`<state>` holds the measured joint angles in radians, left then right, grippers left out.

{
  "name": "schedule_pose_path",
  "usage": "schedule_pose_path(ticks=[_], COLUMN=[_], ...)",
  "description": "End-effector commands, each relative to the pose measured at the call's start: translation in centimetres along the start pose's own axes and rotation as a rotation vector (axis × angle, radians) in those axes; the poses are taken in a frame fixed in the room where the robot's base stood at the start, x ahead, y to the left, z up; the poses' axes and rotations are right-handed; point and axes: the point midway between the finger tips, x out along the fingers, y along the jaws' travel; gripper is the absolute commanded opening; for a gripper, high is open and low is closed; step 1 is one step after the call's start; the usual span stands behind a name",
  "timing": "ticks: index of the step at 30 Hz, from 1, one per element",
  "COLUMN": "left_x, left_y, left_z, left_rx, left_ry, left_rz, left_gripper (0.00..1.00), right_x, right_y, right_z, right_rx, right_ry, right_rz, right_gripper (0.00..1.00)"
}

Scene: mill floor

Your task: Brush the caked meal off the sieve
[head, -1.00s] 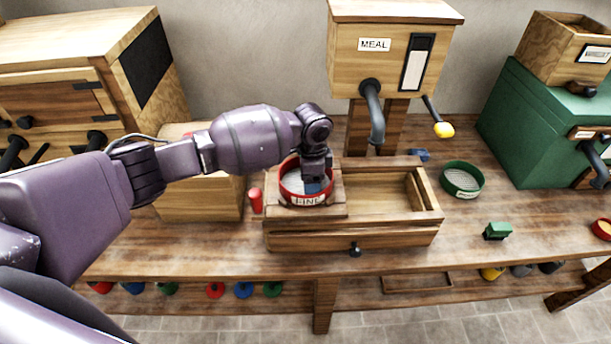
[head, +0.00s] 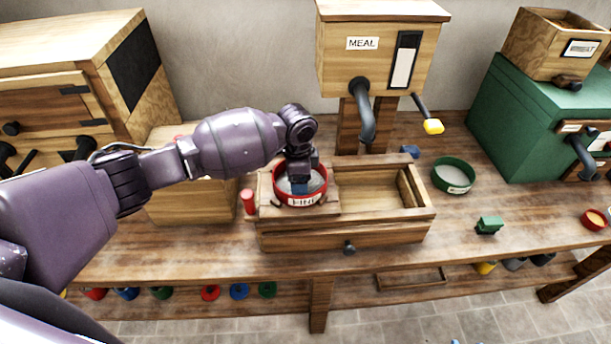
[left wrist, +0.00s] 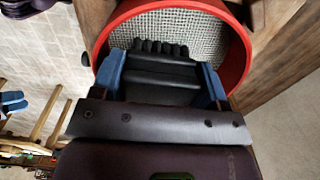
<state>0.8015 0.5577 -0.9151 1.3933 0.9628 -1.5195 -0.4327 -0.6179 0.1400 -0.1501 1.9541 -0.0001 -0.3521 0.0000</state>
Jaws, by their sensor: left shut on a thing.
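The red sieve (head: 277,187), labelled FINE, sits on the left end of an open wooden bin (head: 290,240) on the bench. Its red rim (left wrist: 246,62) and pale grey mesh (left wrist: 185,28) show in the left wrist view. My left gripper (head: 299,186) points down inside the sieve's rim. Its blue fingers (left wrist: 160,70) are shut on a dark brush (left wrist: 158,88), whose row of tufts lies over the mesh. I cannot tell whether the tufts touch it. Part of the mesh is hidden by the gripper, and caked meal is not clearly distinguishable. My right gripper is not in view.
The MEAL hopper (head: 376,60) with its dark spout stands behind the bin. A red cylinder (head: 249,202) stands close left of the sieve.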

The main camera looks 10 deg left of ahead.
Motion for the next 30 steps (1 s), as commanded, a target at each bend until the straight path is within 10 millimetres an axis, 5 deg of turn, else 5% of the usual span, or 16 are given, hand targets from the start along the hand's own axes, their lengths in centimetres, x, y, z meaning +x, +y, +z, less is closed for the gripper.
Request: schedule_pose_path(ticks=[12,30], left_x=[0.0,-4.9], left_y=[0.1,0.0], left_z=[0.6,0.4], left_rx=[-0.001,0.0], left_ry=[-0.005,-0.003], left_rz=[0.003,0.0], left_gripper=[0.42,0.42], right_x=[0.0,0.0], right_y=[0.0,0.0], right_z=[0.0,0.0], right_rx=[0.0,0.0], right_ry=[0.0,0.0], right_rz=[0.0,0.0], right_gripper=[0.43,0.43])
